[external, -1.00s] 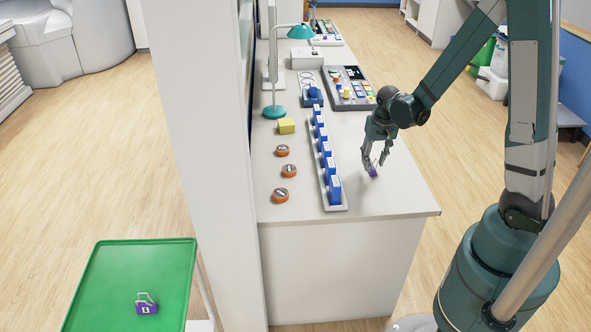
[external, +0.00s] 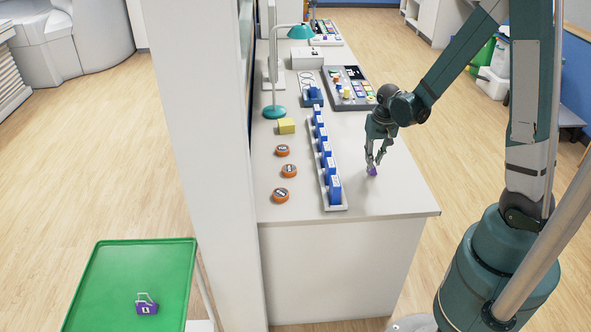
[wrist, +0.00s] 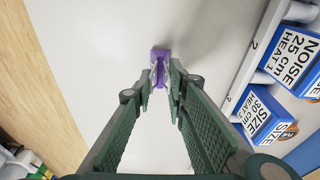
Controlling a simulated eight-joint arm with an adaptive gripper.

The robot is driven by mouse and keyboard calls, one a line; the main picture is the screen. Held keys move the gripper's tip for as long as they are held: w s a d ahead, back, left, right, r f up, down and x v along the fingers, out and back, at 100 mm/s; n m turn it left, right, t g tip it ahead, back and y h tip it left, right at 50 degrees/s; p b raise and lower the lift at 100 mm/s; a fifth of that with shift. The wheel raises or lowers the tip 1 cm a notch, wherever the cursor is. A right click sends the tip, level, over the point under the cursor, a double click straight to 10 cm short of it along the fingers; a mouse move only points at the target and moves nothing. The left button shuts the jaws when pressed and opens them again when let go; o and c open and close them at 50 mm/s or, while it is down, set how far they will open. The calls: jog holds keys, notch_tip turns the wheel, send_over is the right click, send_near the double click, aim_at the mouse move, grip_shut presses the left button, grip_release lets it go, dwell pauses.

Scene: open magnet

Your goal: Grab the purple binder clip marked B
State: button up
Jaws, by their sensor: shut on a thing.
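A purple binder clip (external: 372,171) is on the white desk near its right edge, between the fingertips of my gripper (external: 374,160). In the wrist view my gripper (wrist: 160,85) is shut on this purple clip (wrist: 160,54), with its fingers closed around the metal handles. Its marking cannot be read, as the fingers hide part of it. A second purple binder clip (external: 147,305) with a white label and raised wire handles lies on the green tray (external: 120,260) at the lower left. The letter on its label is too small to tell.
A rack (external: 331,190) of blue boxes stands left of my gripper. The desk in front of my gripper is clear.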

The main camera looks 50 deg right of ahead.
jog(key=shift+r+p, duration=1)
jog(key=shift+r, duration=3.7)
